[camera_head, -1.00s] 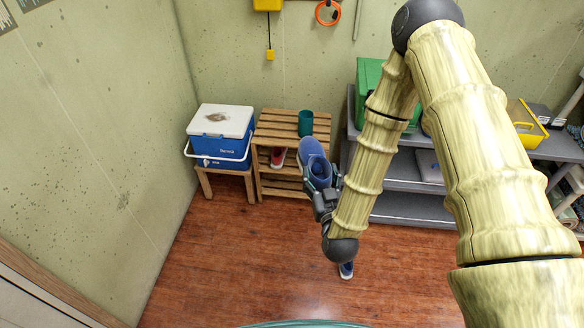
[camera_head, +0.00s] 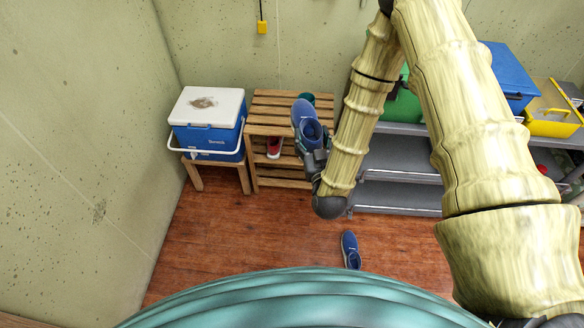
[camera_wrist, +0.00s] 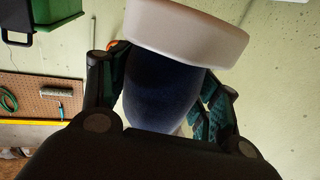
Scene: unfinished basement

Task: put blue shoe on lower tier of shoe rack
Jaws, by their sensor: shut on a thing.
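My gripper (camera_head: 316,152) is shut on a blue shoe (camera_head: 305,122), held up in front of the right side of the wooden shoe rack (camera_head: 270,130). In the wrist view the held blue shoe (camera_wrist: 160,92) sits between the fingers, its pale sole toward the top. The rack has slatted tiers; a red shoe (camera_head: 274,147) stands on a tier below the top. A second blue shoe (camera_head: 350,250) lies on the floor.
A blue and white cooler (camera_head: 208,125) on a small wooden stand is left of the rack. A grey shelf unit (camera_head: 400,185) with a green box (camera_head: 404,105) and a yellow bin (camera_head: 553,118) stands to the right. Floor before the rack is clear.

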